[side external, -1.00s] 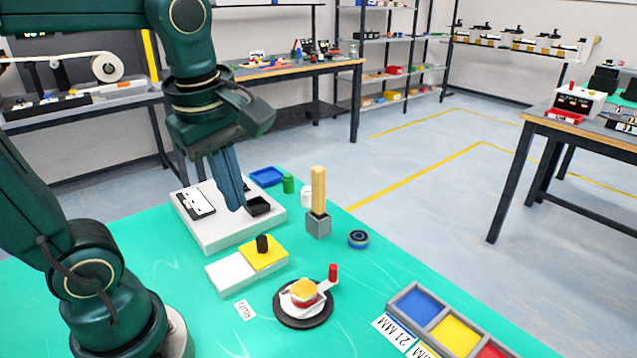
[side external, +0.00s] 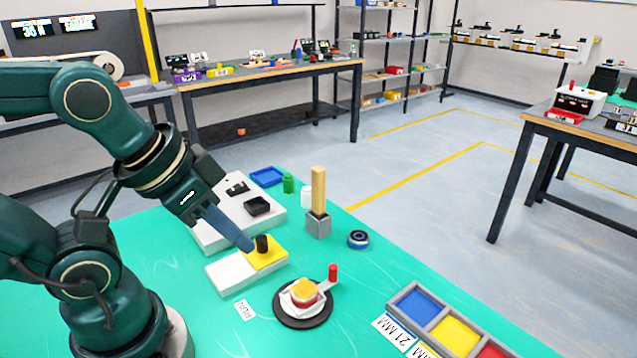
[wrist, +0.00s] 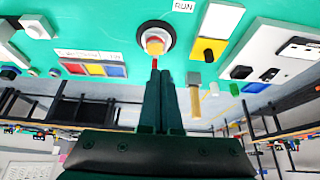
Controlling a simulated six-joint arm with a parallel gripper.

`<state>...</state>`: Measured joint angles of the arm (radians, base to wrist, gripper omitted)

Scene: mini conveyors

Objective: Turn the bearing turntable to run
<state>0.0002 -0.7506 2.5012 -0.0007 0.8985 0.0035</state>
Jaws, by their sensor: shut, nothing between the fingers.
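The turntable is a black disc (side external: 318,318) with a white piece and an orange-topped part on it. Its red-tipped handle (side external: 333,272) points to the upper right, away from the RUN label (side external: 244,310) lying at its left. In the wrist view, the turntable (wrist: 143,46) is beyond my fingertips, with the red handle (wrist: 154,63) pointing towards them. My gripper (side external: 249,246) is shut and empty, angled down. In the side view its tips overlap the area just left of a black knob (side external: 262,243) on a yellow-and-white block; contact cannot be told.
The yellow-and-white block (side external: 228,275) is left of the turntable. A tray with coloured compartments (side external: 436,321) is at the right.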

